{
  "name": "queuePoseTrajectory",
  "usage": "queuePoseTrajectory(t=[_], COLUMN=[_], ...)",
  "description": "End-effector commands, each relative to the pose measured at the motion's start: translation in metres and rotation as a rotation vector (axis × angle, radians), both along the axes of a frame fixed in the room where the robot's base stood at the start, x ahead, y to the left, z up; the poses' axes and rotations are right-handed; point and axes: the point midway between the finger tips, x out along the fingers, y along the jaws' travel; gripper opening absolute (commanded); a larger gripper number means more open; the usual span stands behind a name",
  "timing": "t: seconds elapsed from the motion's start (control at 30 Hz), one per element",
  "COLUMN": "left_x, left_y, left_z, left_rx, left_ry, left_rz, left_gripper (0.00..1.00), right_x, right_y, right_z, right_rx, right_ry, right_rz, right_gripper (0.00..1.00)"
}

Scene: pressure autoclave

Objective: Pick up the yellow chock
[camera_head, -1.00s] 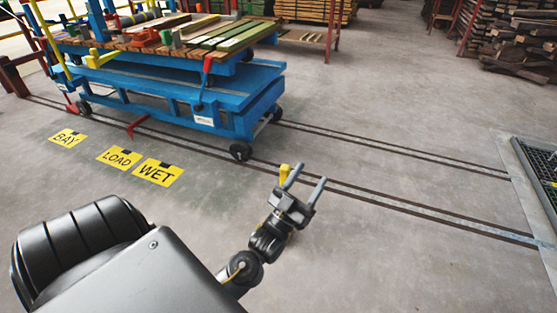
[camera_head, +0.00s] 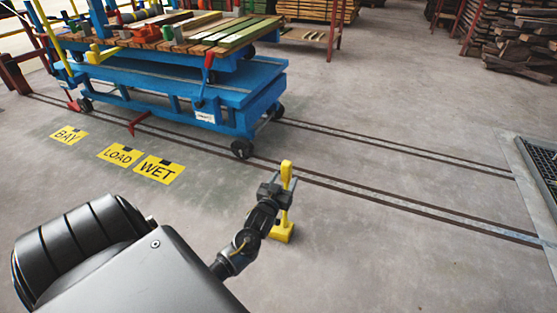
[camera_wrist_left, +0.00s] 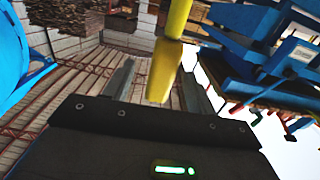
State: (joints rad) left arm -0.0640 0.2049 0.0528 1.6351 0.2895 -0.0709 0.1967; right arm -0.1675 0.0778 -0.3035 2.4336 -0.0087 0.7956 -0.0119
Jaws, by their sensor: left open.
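The yellow chock (camera_head: 284,230) stands upright on the floor, with a wide base and a tall handle with a rounded top. My left gripper (camera_head: 281,181) is open at the upper part of this handle and hides some of it in the head view. In the left wrist view the yellow handle (camera_wrist_left: 172,55) shows between the two open fingers of my left gripper (camera_wrist_left: 158,72). I cannot tell whether either finger touches it. My right gripper is not in view.
A blue wheeled cart (camera_head: 225,95) carrying boards stands behind, on floor rails. Yellow floor signs, including WET (camera_head: 158,169), lie at left. A grate (camera_head: 542,165) is at the right edge. The floor right of the chock is clear.

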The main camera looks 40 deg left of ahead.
Motion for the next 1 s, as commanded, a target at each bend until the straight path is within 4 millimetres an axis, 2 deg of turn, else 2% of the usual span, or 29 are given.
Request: queuePoseTrajectory(t=[0.23,0.3,0.5,0.6,0.87,1.0], left_x=[0.008,0.016,0.043,0.050,0.051,0.051], left_y=[0.004,0.008,0.019,0.021,0.022,0.022], left_z=[-0.001,-0.004,-0.005,-0.004,-0.002,-0.002], left_rx=[0.002,0.003,0.002,0.002,0.001,0.001], left_ry=[-0.002,-0.002,-0.003,-0.002,-0.001,-0.001], left_rz=[0.000,0.000,0.000,0.000,0.000,-0.001], left_gripper=[0.56,0.56,0.56,0.56,0.56,0.38], right_x=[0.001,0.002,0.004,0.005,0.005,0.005], right_y=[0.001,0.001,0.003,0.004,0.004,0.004], right_z=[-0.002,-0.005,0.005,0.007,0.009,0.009], right_rx=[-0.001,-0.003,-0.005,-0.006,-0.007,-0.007], right_ry=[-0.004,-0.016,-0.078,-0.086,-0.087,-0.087], right_rz=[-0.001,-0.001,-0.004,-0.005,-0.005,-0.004], right_gripper=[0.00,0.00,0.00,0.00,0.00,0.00])
